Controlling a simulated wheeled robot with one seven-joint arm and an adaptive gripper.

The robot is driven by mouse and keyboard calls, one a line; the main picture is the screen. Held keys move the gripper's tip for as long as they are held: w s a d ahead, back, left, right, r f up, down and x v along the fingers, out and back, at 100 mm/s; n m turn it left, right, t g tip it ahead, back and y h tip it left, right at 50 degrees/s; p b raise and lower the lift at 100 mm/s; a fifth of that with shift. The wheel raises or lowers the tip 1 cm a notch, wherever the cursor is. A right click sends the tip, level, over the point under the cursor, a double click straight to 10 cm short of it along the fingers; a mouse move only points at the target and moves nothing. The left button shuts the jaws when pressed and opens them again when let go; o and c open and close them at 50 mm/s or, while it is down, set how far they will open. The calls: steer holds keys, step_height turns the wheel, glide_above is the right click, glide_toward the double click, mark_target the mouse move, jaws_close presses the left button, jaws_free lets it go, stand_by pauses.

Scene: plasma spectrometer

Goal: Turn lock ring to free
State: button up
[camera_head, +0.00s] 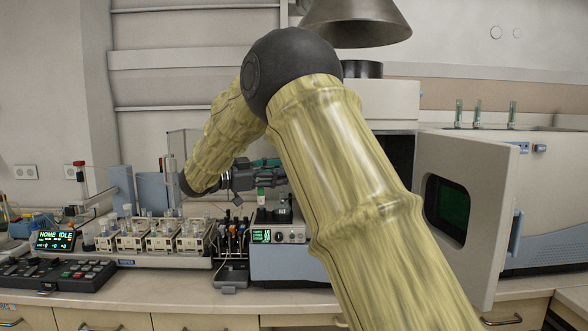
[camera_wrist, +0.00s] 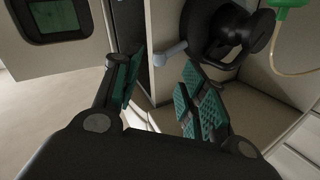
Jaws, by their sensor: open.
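The lock ring (camera_wrist: 206,30) is a black round part on the instrument's wall at the upper right of the wrist view. A short grey-blue lever (camera_wrist: 171,53) sticks out from its left side. A dark fitting with a knob sits in the ring's middle. My gripper (camera_wrist: 162,78) is open, with green pads on both fingers and nothing held between them. The lever's end appears between and beyond the fingertips; I cannot tell whether it touches either one. In the head view my gripper (camera_head: 262,176) is partly hidden by my arm, and the lock ring is not visible.
The instrument's open door (camera_head: 468,215) stands to the right of my arm; a windowed door (camera_wrist: 60,25) shows at the wrist view's upper left. A green connector with a pale tube (camera_wrist: 293,62) is right of the ring. Sample racks (camera_head: 165,240) stand left on the bench.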

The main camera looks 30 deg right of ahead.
steer(key=shift+s+d+p, duration=0.15)
steer(key=shift+d+p, duration=0.25)
steer(key=shift+d, duration=1.1)
steer(key=shift+s+d+p, duration=0.15)
steer(key=shift+d+p, duration=0.25)
steer(key=shift+d, duration=1.05)
steer(key=shift+c, duration=0.3)
steer(key=shift+w, duration=0.1)
jaws_close()
